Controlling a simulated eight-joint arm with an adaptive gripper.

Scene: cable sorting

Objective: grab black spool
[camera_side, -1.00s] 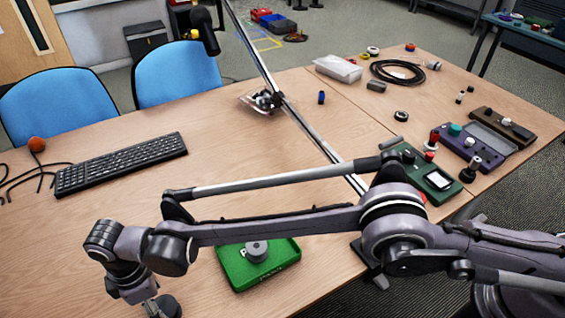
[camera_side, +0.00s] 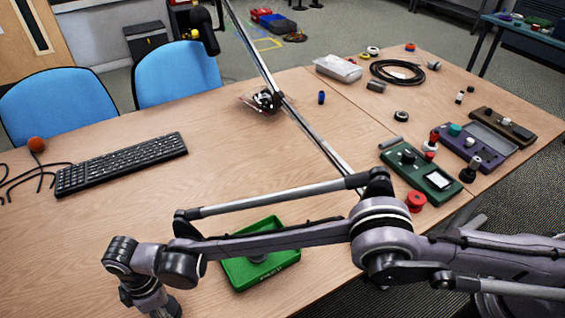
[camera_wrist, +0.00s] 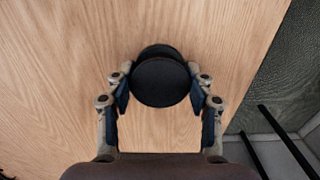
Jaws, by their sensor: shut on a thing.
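The black spool (camera_wrist: 160,82) shows in the wrist view as round dark discs, one partly over the other. It sits between the two fingers of my gripper (camera_wrist: 161,90), which is shut on it. The pale wood of the table lies behind it. The fingertips are hard to make out there. I cannot tell whether the spool touches the table.
A green tray (camera_side: 235,272) with a grey spool in it stands to the right, partly behind my arm. A keyboard (camera_side: 122,163) lies at the left. Several devices and a coiled black cable (camera_side: 397,73) are at the right. The middle of the table is clear.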

